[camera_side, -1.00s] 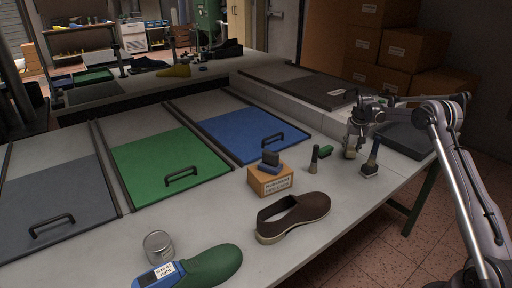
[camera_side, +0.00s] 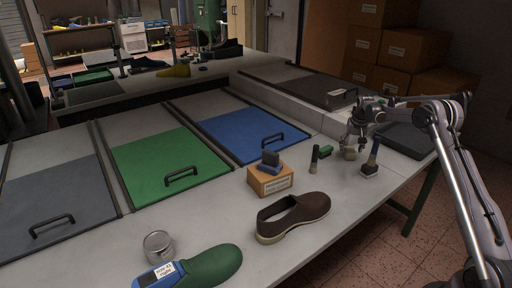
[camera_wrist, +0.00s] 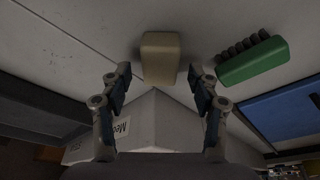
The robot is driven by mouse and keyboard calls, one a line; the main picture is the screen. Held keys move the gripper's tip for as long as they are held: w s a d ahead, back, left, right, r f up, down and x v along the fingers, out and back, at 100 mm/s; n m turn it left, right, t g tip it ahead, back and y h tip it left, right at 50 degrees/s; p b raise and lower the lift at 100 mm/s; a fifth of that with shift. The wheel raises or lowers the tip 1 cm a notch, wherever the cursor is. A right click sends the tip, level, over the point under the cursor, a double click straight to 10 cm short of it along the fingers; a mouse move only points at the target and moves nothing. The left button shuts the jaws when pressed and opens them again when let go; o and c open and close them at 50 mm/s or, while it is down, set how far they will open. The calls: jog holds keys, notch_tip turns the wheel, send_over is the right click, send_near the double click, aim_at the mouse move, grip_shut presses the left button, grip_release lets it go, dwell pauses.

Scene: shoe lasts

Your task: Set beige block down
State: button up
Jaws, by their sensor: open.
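The beige block (camera_wrist: 160,58) stands on the light tabletop in the wrist view, just beyond my gripper (camera_wrist: 160,80). The two fingers are spread wide to either side, with gaps between them and the block. In the side view, the block (camera_side: 349,154) is small and sits at the right part of the table, just below my gripper (camera_side: 356,143). My gripper is open and holds nothing.
A green brush (camera_wrist: 252,62) lies close right of the block in the wrist view. In the side view, a dark-handled brush (camera_side: 371,160) stands right of it and a dark upright brush (camera_side: 314,158) left. A brown shoe (camera_side: 293,217) and cardboard box (camera_side: 270,180) stand nearer the front.

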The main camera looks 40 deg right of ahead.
jog(key=v, duration=1.1)
jog(key=s+a+r+n+t, duration=0.1)
jog(key=a+r, duration=0.3)
jog(key=a, duration=0.2)
jog(key=s+a+r+n, duration=0.1)
jog(key=a+r, duration=0.3)
jog(key=a, duration=0.3)
jog(key=s+a+r+n+t, duration=0.1)
jog(key=s+a+r, duration=0.15)
jog(key=a, duration=0.35)
jog(key=s+a+r+n, duration=0.1)
jog(key=s+a+n, duration=0.15)
jog(key=a, duration=0.35)
jog(key=s+a+f+n+t+y, duration=0.1)
jog(key=s+a+f, duration=0.2)
jog(key=s+a, duration=0.4)
jog(key=s+a+f+n+t+y, duration=0.1)
jog(key=s+a+f+n+t, duration=0.1)
jog(key=s+a, duration=0.5)
jog(key=s+f, duration=0.1)
jog(key=s, duration=0.1)
jog(key=shift+s+a+f, duration=0.25)
jog(key=shift+s+f, duration=0.15)
jog(key=shift+n, duration=0.25)
